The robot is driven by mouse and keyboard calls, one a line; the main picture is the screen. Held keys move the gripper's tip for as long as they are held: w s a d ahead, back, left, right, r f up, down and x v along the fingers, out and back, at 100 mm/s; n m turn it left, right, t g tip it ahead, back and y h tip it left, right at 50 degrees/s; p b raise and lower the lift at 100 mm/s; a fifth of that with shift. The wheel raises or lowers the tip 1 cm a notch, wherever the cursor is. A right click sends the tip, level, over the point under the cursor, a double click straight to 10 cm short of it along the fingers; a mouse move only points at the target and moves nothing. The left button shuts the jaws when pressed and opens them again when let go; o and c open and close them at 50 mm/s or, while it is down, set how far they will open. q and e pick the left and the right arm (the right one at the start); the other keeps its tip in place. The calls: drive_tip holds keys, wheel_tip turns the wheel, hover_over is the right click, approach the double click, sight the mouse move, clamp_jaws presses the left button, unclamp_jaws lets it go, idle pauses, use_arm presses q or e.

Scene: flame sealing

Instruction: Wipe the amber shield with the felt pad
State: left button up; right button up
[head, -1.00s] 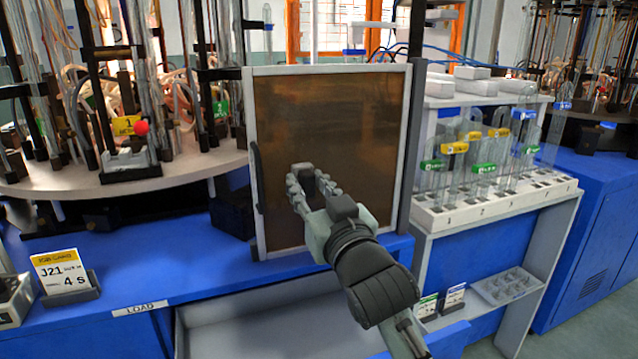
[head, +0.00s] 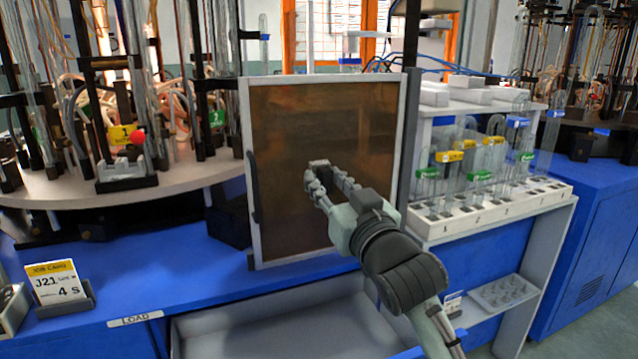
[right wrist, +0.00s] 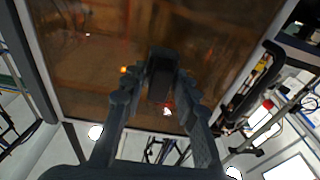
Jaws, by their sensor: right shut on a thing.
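The amber shield (head: 325,130) is a brown translucent panel in a pale frame, standing upright at the front of the blue bench. It fills the upper part of the right wrist view (right wrist: 230,40). My right gripper (head: 330,180) is in front of the panel's middle, shut on a small dark block, the felt pad (head: 319,165). The pad also shows between the fingertips in the right wrist view (right wrist: 160,75). It is at or very near the panel's face; I cannot tell if it touches. My left gripper is not in view.
A dark handle (head: 253,187) is on the shield's left edge. A rack of glass tubes (head: 490,205) with coloured tags stands to the right. A round turntable (head: 60,190) with rods is at the left. A sign (head: 57,285) stands on the bench. An open tray (head: 290,325) lies below the shield.

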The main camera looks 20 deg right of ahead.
drive_tip(key=shift+d+r, duration=0.25)
drive_tip(key=shift+d, duration=0.45)
drive_tip(key=shift+d+r, duration=0.2)
drive_tip(key=shift+d, duration=0.45)
drive_tip(key=shift+d+r, duration=0.25)
drive_tip(key=shift+d, duration=0.45)
drive_tip(key=shift+a, duration=4.05)
drive_tip(key=shift+r, duration=0.8)
drive_tip(key=shift+d+f, duration=0.1)
drive_tip(key=shift+d, duration=4)
drive_tip(key=shift+s, duration=0.1)
drive_tip(key=shift+s, duration=1.4)
